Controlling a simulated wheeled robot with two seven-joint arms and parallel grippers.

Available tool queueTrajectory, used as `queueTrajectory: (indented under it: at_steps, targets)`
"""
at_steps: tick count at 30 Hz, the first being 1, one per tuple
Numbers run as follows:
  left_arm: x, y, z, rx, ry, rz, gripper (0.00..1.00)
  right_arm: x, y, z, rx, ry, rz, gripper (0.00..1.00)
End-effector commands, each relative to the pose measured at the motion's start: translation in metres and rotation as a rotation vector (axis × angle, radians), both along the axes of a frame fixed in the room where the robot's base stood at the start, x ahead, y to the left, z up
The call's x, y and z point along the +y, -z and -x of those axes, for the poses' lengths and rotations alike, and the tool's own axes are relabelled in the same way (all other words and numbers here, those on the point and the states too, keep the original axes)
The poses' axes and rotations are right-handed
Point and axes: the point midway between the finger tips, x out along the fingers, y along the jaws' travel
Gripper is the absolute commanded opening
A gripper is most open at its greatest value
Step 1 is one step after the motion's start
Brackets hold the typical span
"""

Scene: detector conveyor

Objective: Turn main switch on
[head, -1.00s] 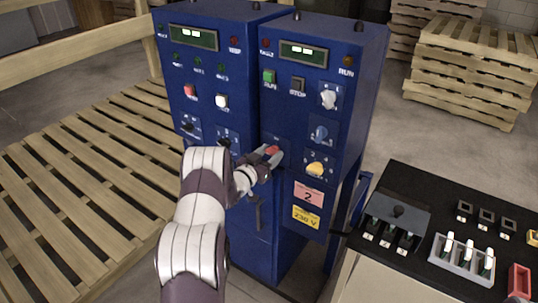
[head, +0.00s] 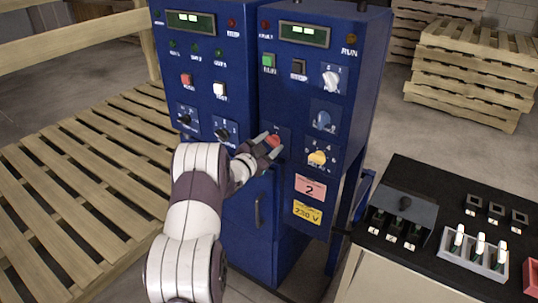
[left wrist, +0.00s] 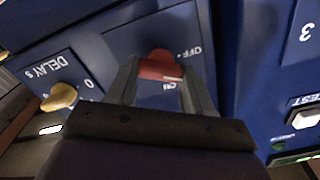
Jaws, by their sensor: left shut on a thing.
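The red main switch knob (head: 273,141) is on the front of the right-hand blue cabinet (head: 288,178), left of a yellow knob. It shows close up in the left wrist view (left wrist: 160,66), with an OFF label beside it and another label partly hidden. My left gripper (head: 269,146) is at the knob, with one finger on each side, shut on it. In the left wrist view, the fingers of this gripper (left wrist: 163,85) flank the knob. The fingers hide part of the switch plate. My right gripper is not in view.
A yellow delay knob (head: 317,158) is close to the right of the switch. A blue knob (head: 323,120) and a white knob (head: 331,79) are above it. A door handle (head: 257,208) is below. A black control desk (head: 452,200) stands at the right. Pallets (head: 75,205) lie at the left.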

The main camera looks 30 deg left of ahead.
Motion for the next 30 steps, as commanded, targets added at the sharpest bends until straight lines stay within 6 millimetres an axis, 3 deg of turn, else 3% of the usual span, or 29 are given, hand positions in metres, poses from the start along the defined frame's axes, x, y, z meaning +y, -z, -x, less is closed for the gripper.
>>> queueTrajectory:
  at_steps: [1, 18, 30]
  targets:
    - [0.000, 0.008, 0.000, -0.005, 0.000, -0.044, 0.21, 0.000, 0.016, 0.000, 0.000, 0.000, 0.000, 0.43]
    - [-0.002, 0.010, 0.000, -0.048, -0.001, -0.583, 0.21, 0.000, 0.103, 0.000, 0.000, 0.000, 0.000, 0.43]
    - [-0.002, 0.008, 0.000, -0.072, 0.000, -0.903, 0.21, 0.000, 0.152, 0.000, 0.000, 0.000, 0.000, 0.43]
